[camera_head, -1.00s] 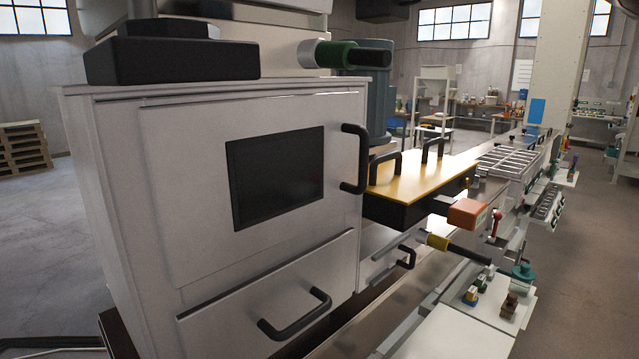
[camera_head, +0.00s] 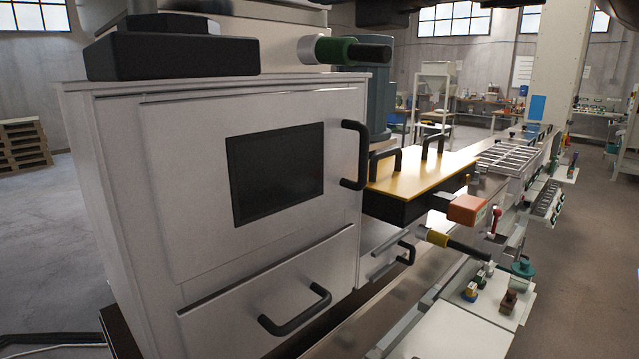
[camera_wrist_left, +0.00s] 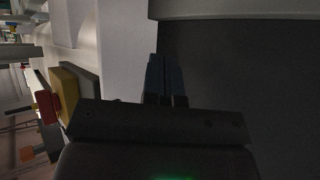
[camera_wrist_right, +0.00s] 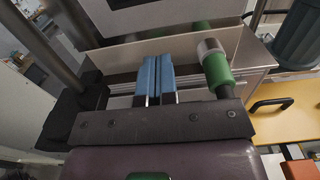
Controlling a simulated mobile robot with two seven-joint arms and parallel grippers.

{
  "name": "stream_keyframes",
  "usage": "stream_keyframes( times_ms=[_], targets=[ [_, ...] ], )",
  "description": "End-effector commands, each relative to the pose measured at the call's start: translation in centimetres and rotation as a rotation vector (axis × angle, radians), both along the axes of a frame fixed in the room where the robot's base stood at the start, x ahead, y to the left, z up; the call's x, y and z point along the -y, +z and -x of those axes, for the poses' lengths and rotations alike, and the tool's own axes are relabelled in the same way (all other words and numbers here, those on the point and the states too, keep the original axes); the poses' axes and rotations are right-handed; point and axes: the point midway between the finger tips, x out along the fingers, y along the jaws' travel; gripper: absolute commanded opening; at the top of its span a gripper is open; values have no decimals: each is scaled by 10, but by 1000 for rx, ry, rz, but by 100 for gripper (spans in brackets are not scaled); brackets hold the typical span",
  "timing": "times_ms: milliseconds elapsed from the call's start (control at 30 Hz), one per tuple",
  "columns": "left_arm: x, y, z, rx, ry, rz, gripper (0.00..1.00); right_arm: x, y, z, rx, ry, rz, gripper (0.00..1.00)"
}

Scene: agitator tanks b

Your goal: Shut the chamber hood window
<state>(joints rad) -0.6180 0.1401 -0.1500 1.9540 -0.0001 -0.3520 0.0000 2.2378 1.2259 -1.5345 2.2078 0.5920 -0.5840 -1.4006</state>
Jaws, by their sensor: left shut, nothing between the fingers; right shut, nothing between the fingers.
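A pale cabinet fills the left of the head view. Its front door (camera_head: 190,200) looks shut and has a dark pane (camera_head: 276,172) and a black upright handle (camera_head: 357,155). A pale housing (camera_head: 250,45) stands on top, with a green-collared black knob (camera_head: 345,50) sticking out. I cannot tell for sure which part is the hood window. In the right wrist view my right gripper (camera_wrist_right: 157,62) is shut and empty, beside the green-collared knob (camera_wrist_right: 214,68) and apart from it. In the left wrist view my left gripper (camera_wrist_left: 160,60) is shut and empty near a dark surface.
A drawer (camera_head: 210,310) with a black handle lies below the door. A yellow-topped box (camera_head: 425,172) with black handles and an orange block (camera_head: 467,208) stand to the right. Racks and small parts line the bench beyond. The floor at right (camera_head: 590,260) is clear.

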Motion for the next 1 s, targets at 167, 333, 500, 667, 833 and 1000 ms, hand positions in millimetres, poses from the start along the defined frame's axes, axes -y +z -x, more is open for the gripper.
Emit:
stream_keyframes(
  times_ms=[167, 333, 500, 667, 833, 1000],
  targets=[
    [0, -6, 0, 1, 0, 0, 0, -1, -7, 0, 1, 0, 1, 0],
    [0, 0, 0, 0, 0, 0, 0, -2, 2, 0, 3, 0, 0, 0],
    [0, 7, 1, -3, 0, 0, 0, -3, 12, -1, 2, 0, 1, 0],
    [0, 10, 1, -4, 0, 0, 0, -3, 16, -1, 1, 1, 0, 0],
    [0, 11, 1, -4, 0, 0, 0, -3, 17, -2, 1, 0, 0, 0],
    [0, 11, 1, -4, 0, 0, 0, -3, 19, -2, 1, 0, 0, 0]
  ],
)
